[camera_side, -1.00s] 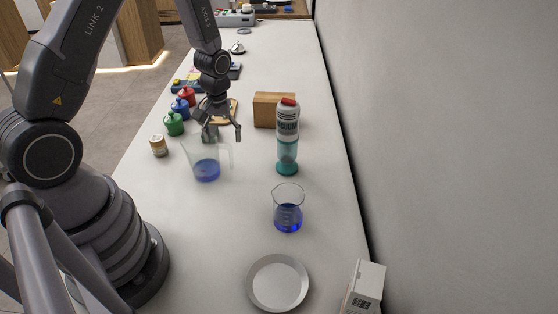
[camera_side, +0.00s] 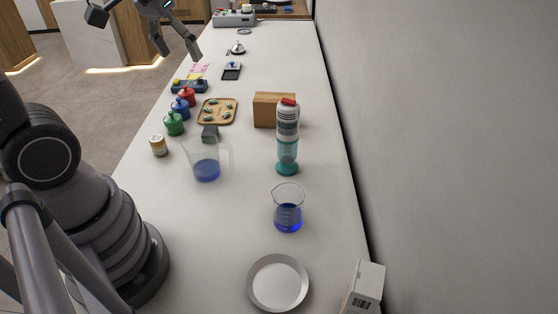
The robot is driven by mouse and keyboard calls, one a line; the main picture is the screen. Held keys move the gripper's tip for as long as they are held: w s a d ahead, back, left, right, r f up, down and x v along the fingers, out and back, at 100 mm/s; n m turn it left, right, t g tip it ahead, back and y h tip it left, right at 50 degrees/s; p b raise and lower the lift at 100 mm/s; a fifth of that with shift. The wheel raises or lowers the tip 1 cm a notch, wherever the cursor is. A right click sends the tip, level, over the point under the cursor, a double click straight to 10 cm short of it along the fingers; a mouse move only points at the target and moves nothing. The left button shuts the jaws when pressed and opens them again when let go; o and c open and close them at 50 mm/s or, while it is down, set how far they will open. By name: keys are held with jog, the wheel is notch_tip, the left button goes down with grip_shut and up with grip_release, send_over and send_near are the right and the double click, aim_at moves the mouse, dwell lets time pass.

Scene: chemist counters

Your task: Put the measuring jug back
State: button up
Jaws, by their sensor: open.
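The measuring jug (camera_side: 203,160) is clear, with a handle on its right side and blue liquid in the bottom. It stands upright on the counter, left of the middle. My gripper (camera_side: 180,56) is up at the top of the view, over the counter's left edge. Its fingers are spread and empty, well apart from the jug. A small dark green block (camera_side: 210,132) sits just behind the jug, partly seen through or over its rim.
A beaker of blue liquid (camera_side: 288,215), a white plate (camera_side: 278,283), a teal-and-white bottle (camera_side: 288,130), a wooden block (camera_side: 267,110) and a white box (camera_side: 364,287) stand right of the jug. A small jar (camera_side: 158,146), coloured pots (camera_side: 181,107) and a wooden tray (camera_side: 231,104) stand left and behind.

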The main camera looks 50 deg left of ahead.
jog(key=s+d+r+m+t, duration=0.2)
jog(key=s+r+m, duration=0.1)
jog(key=s, duration=0.6)
jog(key=shift+s+r+m, duration=0.3)
jog(key=shift+s+r, duration=0.1)
jog(key=shift+r, duration=0.15)
